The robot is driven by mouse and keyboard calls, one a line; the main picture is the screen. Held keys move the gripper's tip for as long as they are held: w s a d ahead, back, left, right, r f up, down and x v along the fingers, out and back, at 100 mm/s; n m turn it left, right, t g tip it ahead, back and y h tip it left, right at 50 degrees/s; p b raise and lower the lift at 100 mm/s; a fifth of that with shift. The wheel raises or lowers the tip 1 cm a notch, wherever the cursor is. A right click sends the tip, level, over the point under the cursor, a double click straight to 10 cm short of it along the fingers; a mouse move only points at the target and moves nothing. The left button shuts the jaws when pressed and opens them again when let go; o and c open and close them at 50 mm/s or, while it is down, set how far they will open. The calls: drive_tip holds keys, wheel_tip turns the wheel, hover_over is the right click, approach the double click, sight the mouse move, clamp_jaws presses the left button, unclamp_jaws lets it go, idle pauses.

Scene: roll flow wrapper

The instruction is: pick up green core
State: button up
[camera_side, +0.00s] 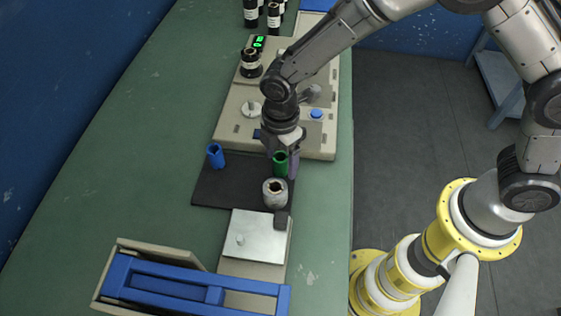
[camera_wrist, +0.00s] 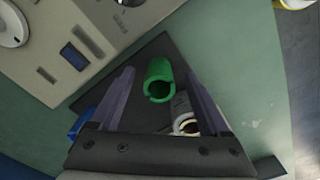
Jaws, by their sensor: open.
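The green core (camera_side: 280,164) is a short hollow tube with a slot, standing on the dark mat (camera_side: 215,190). In the wrist view the green core (camera_wrist: 159,72) shows between the two fingers, with gaps on both sides. My gripper (camera_side: 283,150) is open above and around the green core, pointing down. In the wrist view its fingers (camera_wrist: 160,85) are spread and hold nothing. The side view partly hides the core behind the gripper, so I cannot tell the exact finger height.
A grey-white roll (camera_side: 275,192) stands close in front of the green core. A blue core (camera_side: 215,156) stands at the mat's left. A beige machine (camera_side: 235,122) lies behind, and a metal plate (camera_side: 257,238) and blue-framed tray (camera_side: 190,283) in front. The green table is clear at left.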

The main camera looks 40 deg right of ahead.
drive_tip(key=shift+f, duration=0.8)
drive_tip(key=shift+c, duration=0.3)
clamp_jaws()
drive_tip(key=shift+r, duration=0.15)
